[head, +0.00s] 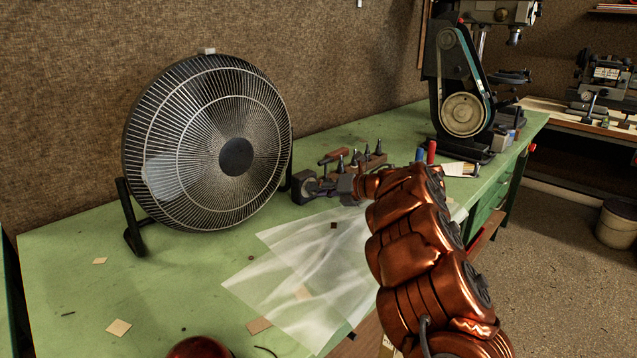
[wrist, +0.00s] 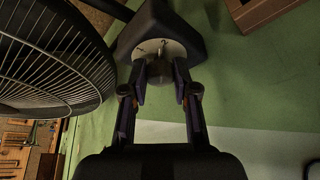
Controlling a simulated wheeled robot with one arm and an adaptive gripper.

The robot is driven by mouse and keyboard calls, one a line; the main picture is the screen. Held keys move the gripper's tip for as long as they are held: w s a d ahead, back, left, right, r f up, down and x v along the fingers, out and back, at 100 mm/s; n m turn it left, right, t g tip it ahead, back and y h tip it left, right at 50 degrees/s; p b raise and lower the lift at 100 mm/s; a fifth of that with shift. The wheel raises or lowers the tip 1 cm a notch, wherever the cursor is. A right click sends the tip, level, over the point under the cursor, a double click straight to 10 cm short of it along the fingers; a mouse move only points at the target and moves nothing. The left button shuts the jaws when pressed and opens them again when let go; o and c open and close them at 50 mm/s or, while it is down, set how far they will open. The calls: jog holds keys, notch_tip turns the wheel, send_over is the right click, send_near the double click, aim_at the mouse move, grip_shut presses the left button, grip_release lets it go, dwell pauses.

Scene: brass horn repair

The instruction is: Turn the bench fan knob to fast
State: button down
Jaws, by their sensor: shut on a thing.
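The bench fan (head: 208,143) stands at the left of the green bench, and its black wire grille (wrist: 50,60) fills the left of the wrist view. Its dark control box (head: 304,187) sits to the right of the fan. In the wrist view the control box (wrist: 188,28) carries a pale round dial plate (wrist: 176,47) with small dark marks, one like a 2. My gripper (wrist: 160,82) is shut on the knob (wrist: 158,68) in front of that plate. The fingers partly hide the knob, and I cannot tell its setting. In the head view my gripper (head: 343,188) reaches the box from the right.
A wooden block with several metal tools (head: 358,160) stands just behind the control box. Clear plastic sheeting (head: 305,270) lies in front, with small scraps around. A belt sander (head: 463,95) stands farther back on the bench. The bench's front left is mostly clear.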

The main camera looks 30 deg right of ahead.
jog(key=shift+d+m+y+p, duration=0.1)
jog(key=shift+m+y+p, duration=0.25)
jog(key=shift+m+y, duration=0.25)
dwell(0.3)
jog(key=c, duration=0.9)
grip_release()
jog(key=v, duration=1.2)
jog(key=shift+f, duration=0.15)
